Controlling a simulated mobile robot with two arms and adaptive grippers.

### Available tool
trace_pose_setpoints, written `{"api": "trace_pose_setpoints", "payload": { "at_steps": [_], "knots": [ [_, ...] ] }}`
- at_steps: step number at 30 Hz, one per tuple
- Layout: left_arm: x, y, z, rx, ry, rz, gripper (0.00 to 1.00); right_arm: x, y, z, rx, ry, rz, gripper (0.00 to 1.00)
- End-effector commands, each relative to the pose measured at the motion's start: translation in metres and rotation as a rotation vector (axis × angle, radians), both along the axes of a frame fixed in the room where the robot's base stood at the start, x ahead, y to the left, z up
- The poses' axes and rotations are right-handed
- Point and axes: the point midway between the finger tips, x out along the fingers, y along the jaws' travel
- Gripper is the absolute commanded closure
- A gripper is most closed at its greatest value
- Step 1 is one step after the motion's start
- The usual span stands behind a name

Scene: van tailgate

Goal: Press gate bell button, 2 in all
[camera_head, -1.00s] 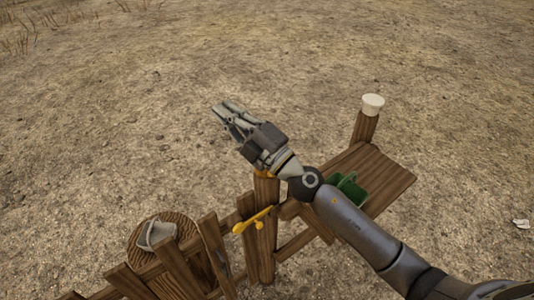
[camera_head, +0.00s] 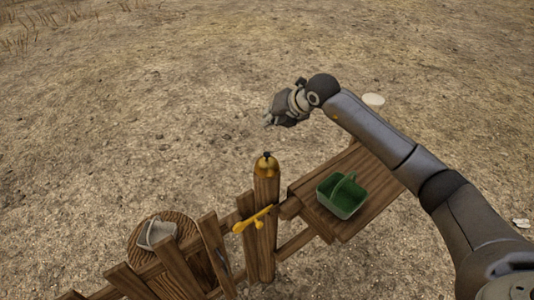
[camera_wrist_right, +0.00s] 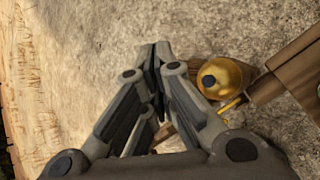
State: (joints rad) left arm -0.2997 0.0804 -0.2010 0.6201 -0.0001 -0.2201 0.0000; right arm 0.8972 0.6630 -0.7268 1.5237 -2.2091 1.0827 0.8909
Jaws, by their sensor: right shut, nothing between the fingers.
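The gate bell (camera_head: 266,166) is a round golden bell with a dark button (camera_head: 267,154) on its top, mounted on a wooden gate post (camera_head: 266,225). In the right wrist view the bell (camera_wrist_right: 222,78) is right of the fingers, with its dark button (camera_wrist_right: 208,80) facing the camera. My right gripper (camera_head: 268,122) is shut and empty. In the head view it appears above the bell, apart from it. The right wrist view shows its fingertips (camera_wrist_right: 155,48) together, left of the bell. My left gripper is not in view.
A yellow latch handle (camera_head: 252,220) sits on the gate. A wooden shelf (camera_head: 372,205) right of the post holds a green basket (camera_head: 342,194). A white cap (camera_head: 374,99) is partly behind my arm. A grey container (camera_head: 156,234) rests on a round wooden top (camera_head: 135,250).

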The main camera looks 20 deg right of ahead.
Motion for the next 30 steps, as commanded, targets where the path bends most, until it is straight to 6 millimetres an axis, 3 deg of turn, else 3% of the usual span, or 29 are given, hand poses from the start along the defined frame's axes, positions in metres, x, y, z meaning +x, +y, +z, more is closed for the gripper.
{"api": "trace_pose_setpoints", "payload": {
  "at_steps": [16,30],
  "knots": [
    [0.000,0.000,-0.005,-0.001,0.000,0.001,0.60,0.000,-0.001,-0.008,-0.004,0.003,-0.002,1.00],
    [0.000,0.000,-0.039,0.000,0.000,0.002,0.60,0.000,0.000,-0.069,-0.004,0.002,0.000,1.00]
  ]
}}
